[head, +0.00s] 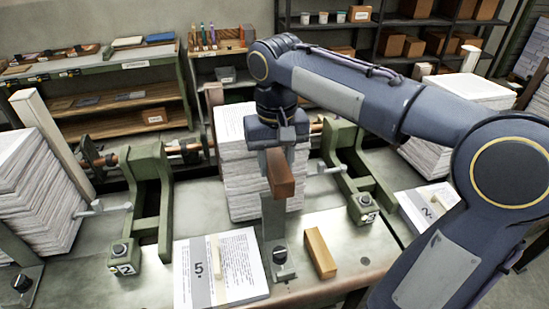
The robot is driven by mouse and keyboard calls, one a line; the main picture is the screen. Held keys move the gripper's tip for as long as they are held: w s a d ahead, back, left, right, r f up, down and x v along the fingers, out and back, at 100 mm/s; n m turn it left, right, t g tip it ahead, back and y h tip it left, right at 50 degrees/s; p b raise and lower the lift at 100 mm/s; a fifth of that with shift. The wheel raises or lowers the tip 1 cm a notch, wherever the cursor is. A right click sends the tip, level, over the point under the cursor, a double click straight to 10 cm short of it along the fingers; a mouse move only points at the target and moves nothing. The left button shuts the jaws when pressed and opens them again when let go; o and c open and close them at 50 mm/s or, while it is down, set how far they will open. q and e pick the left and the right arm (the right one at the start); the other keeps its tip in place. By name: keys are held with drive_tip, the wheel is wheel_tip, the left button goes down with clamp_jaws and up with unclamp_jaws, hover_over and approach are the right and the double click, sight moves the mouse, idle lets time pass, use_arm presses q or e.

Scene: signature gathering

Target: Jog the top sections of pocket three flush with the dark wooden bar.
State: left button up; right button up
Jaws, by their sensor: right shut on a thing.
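My right gripper (279,150) comes down in front of the middle paper stack. It is shut on the dark wooden bar (281,176), a reddish-brown block held upright before the stack's front face. The tall stack of sections (236,150) stands between two green brackets, behind a grey metal post (274,225). Its top sheets show to the left of my gripper; I cannot tell whether the bar touches the stack or how even the top sections are. My left gripper is not in view.
The left green bracket (150,195) is labelled 2; the right bracket (350,172) has a small label. A light wooden block (320,252) and a printed pile marked 5 (235,262) lie in front. Another paper stack (38,185) stands left. Shelves line the back.

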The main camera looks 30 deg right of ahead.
sight(282, 176)
drive_tip(key=shift+s+a+r, duration=0.2)
drive_tip(key=shift+s+r, duration=0.05)
drive_tip(key=shift+s, duration=0.5)
drive_tip(key=shift+s+a+r, duration=0.15)
drive_tip(key=shift+s+r, duration=0.1)
drive_tip(key=shift+s, duration=0.5)
drive_tip(key=shift+s+a+r, duration=0.2)
drive_tip(key=shift+s+r, duration=0.05)
drive_tip(key=shift+s, duration=0.5)
